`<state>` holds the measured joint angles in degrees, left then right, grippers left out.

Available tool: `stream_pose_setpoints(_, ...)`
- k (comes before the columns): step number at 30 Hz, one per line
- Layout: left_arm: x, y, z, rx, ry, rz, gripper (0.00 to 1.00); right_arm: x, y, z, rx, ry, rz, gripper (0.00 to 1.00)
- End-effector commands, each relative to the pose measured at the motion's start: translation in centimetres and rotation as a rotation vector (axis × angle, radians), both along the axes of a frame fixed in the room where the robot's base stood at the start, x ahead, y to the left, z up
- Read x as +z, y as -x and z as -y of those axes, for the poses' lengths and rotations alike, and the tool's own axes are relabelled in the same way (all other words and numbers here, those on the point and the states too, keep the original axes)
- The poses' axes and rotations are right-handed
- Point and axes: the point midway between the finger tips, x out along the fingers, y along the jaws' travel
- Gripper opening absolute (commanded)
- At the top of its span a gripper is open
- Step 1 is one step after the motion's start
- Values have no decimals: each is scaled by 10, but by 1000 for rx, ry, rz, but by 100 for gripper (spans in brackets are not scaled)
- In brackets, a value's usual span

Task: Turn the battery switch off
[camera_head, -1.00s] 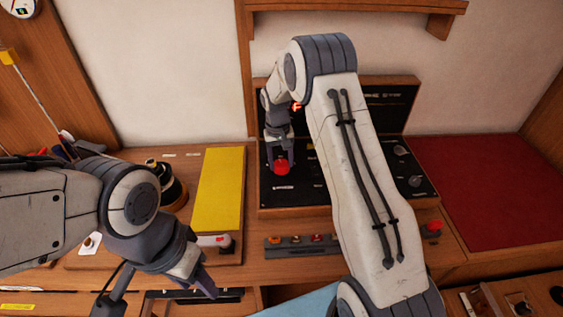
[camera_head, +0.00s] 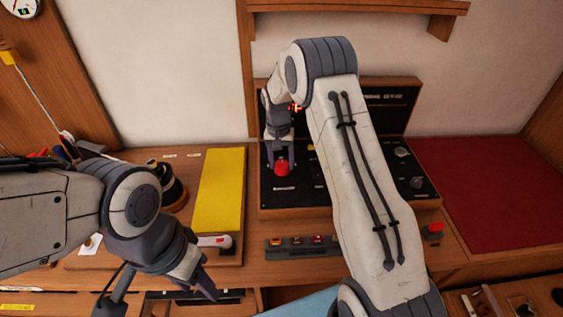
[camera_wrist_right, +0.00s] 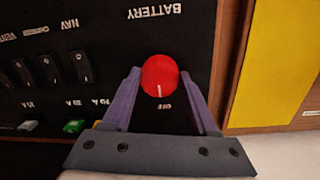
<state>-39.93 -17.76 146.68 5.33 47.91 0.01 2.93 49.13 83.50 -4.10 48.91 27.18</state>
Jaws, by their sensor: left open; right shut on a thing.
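The battery switch is a round red knob (camera_wrist_right: 160,75) on a black panel, under the label BATTERY in the upside-down right wrist view. Its white pointer line faces the OFF label (camera_wrist_right: 164,106). In the head view the knob (camera_head: 281,168) is at the panel's lower left. My right gripper (camera_head: 281,163) is shut on the knob, with one purple finger on each side; both fingers also show in the right wrist view (camera_wrist_right: 161,78). My left gripper (camera_head: 207,285) is open and empty at lower left, away from the panel, with its fingers partly hidden.
A yellow board (camera_head: 221,190) lies left of the panel, and a dark red mat (camera_head: 480,190) lies to the right. Rocker switches (camera_wrist_right: 50,68) sit beside the knob. A small grey strip with buttons (camera_head: 301,247) is in front of the panel. My right arm covers the panel's middle.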

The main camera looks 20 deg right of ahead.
Motion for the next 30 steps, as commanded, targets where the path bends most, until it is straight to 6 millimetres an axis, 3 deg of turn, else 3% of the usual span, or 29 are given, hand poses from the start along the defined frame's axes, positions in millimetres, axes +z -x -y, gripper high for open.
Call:
stream_pose_setpoints(3,0,0,0,0,0,0,50,2,-2,0,1,0,5,4)
stream_pose_setpoints(4,0,0,0,0,0,0,50,2,-2,0,1,0,5,71)
stream_pose_setpoints(6,0,0,0,0,0,0,50,2,-2,0,1,0,5,89)
stream_pose_setpoints(17,-1,0,0,0,0,0,50,4,-1,0,1,0,3,89)
stream_pose_setpoints(20,-5,0,0,0,0,0,50,15,-2,-1,2,0,7,89)
stream_pose_setpoints(30,-19,0,0,-1,0,0,50,80,-4,-4,2,0,7,89)
